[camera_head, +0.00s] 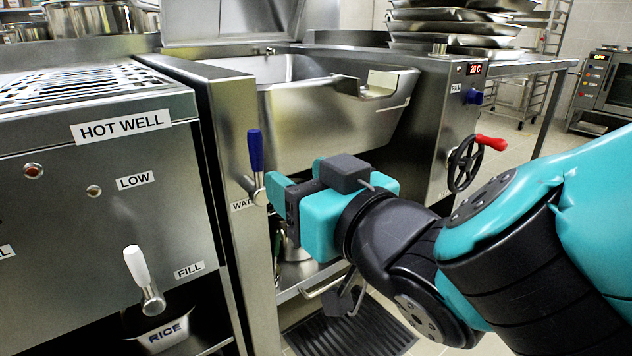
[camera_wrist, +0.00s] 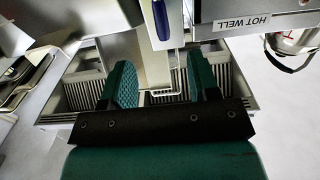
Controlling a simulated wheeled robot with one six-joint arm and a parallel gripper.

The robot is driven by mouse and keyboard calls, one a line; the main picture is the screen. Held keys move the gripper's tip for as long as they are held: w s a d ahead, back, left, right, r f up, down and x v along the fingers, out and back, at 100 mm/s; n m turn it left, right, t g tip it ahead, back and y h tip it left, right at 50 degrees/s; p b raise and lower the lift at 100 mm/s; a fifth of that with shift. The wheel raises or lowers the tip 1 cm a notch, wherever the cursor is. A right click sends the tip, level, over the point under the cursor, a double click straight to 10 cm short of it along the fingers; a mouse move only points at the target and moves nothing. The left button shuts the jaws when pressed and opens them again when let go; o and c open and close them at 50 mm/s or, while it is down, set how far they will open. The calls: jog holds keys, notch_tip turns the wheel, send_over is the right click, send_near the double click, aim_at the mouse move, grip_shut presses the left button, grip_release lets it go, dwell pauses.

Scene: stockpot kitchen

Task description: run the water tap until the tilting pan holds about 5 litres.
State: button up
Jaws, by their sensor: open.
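The water tap's blue lever (camera_head: 256,150) points up on the steel post, above a partly hidden label (camera_head: 241,205) that starts "WAT". The tilting pan (camera_head: 330,122) stands behind it, level, with its pouring lip to the right. Little of its inside shows, and I cannot tell whether it holds water. My gripper (camera_head: 279,192) is open and empty, close to the right of the lever's lower end; I cannot tell whether they touch. In the wrist view the open fingers (camera_wrist: 162,82) lie below the blue lever (camera_wrist: 161,18), which shows at the top between them.
The hot well (camera_head: 100,170) with a white fill lever (camera_head: 136,266) stands at left. A handwheel with a red handle (camera_head: 466,162) and a display (camera_head: 475,69) are right of the pan. Stacked trays (camera_head: 455,28) stand behind. A floor grate (camera_head: 350,332) lies below.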

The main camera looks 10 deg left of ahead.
aim_at(259, 152)
jog(key=p+x, duration=0.2)
jog(key=x, duration=0.2)
jog(key=p+x, duration=0.2)
jog(key=x, duration=0.2)
jog(key=shift+a+r, duration=0.15)
jog(key=shift+r, duration=0.1)
jog(key=shift+p+x, duration=0.35)
jog(key=shift+x, duration=0.7)
jog(key=c, duration=1)
